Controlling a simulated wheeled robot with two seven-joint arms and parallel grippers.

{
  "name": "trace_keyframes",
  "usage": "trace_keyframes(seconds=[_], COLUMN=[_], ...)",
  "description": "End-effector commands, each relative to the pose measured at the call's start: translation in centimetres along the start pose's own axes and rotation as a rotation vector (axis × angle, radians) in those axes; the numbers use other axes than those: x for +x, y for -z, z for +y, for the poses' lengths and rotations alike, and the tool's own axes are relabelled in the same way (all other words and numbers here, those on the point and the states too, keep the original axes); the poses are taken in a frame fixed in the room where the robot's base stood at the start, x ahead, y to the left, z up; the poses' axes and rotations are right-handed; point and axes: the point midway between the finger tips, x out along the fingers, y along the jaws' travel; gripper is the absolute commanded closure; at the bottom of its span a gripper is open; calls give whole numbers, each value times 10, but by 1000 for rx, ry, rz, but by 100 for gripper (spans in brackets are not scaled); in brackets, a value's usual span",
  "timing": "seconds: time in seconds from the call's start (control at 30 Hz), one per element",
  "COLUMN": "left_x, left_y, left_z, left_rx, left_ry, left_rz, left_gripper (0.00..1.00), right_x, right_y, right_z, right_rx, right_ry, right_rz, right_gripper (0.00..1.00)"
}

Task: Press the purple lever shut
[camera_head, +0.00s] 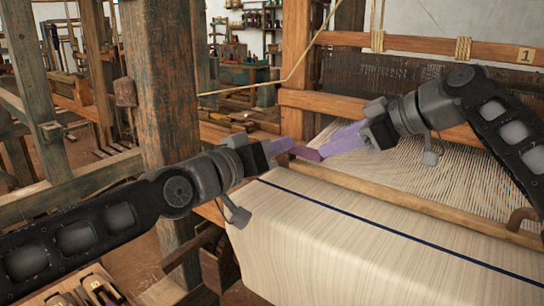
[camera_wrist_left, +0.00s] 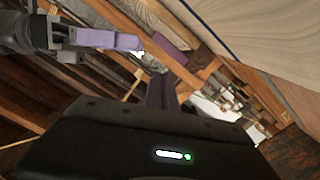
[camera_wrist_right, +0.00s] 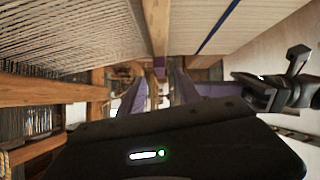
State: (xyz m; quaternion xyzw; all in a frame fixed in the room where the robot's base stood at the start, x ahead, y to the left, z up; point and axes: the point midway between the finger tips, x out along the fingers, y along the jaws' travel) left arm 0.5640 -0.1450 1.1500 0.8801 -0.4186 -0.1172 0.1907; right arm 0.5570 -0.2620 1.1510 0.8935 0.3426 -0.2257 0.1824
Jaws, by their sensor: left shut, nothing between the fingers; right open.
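The purple lever (camera_head: 306,153) is a small dark purple piece at the near side of the loom, between my two grippers in the head view. It also appears as a dark purple strip in the left wrist view (camera_wrist_left: 172,49). My left gripper (camera_head: 290,144) is shut and empty, with lavender fingertips close to the lever's left side; I cannot tell if they touch it. My right gripper (camera_head: 323,150) is open, its fingers (camera_wrist_right: 160,88) pointing down-left at the lever's right side. The fingers partly hide the lever, and its exact angle is unclear.
Cream cloth with a dark blue stripe (camera_head: 380,233) spreads over the front of the loom. White warp threads (camera_head: 440,170) run behind the wooden beam (camera_head: 400,205). A thick wooden post (camera_head: 165,100) stands left of my grippers. A wooden box with tools (camera_head: 95,290) lies low left.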

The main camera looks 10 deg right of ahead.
Motion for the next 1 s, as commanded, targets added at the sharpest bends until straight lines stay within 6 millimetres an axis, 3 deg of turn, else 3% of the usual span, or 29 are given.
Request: trace_keyframes(seconds=[0.3, 0.73, 0.87, 1.0], left_x=[-23, -24, -25, -27], left_y=[-1, 2, 18, 54], left_z=[-2, 1, 9, 26], left_rx=[-1, -1, -1, 0], left_ry=[2, 0, 0, 0], left_rz=[-1, -2, -1, -1], left_gripper=[100, 100, 100, 100], right_x=[8, 6, -4, -25], right_y=[-12, -9, 6, 39], right_z=[-2, -2, 1, 8], right_rx=[0, 0, 0, 0], right_ry=[0, 0, 0, 0], right_rz=[0, 0, 0, 0], right_gripper=[60, 60, 60, 60])
